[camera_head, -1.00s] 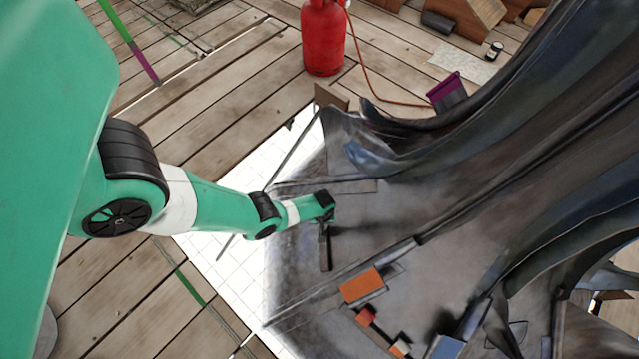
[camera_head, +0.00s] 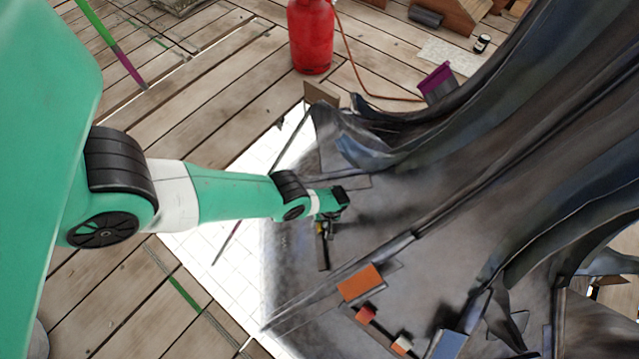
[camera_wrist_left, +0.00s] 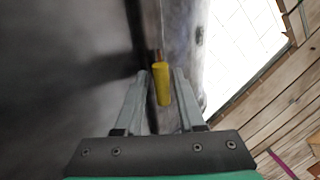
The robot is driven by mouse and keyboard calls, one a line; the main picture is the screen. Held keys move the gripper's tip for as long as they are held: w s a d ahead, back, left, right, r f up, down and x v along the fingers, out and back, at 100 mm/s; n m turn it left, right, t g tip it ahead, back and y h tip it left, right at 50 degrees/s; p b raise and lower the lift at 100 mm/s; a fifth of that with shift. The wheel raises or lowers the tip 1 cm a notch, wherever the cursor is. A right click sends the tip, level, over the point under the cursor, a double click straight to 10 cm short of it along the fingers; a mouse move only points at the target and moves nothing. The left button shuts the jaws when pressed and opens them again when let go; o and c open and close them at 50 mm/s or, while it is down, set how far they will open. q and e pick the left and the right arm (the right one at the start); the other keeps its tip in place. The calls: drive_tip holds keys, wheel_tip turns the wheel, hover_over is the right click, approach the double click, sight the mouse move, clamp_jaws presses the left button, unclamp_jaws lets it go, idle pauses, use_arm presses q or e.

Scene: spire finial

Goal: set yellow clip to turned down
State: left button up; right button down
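The yellow clip (camera_wrist_left: 161,84) shows in the left wrist view as a short yellow bar with a copper-brown end, beside a dark seam in the metal. In the head view only a small yellow patch of it (camera_head: 319,229) shows beside the gripper. My left gripper (camera_wrist_left: 159,73) is open, with one finger on each side of the clip and a visible gap on both sides. In the head view the left gripper (camera_head: 328,226) is over the dark metal sheet (camera_head: 300,290), small and partly hidden by the wrist. My right gripper is not in view.
An orange block (camera_head: 359,284), a red block (camera_head: 365,315) and a blue block (camera_head: 450,345) are on the sheet near the front. Tall curved dark metal folds (camera_head: 480,170) rise to the right. A red gas cylinder (camera_head: 311,38) stands behind on wooden planks.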

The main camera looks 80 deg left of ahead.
use_arm(q)
drive_tip(key=p+v, duration=0.9)
drive_tip(key=v, duration=0.2)
drive_tip(key=shift+r, duration=0.3)
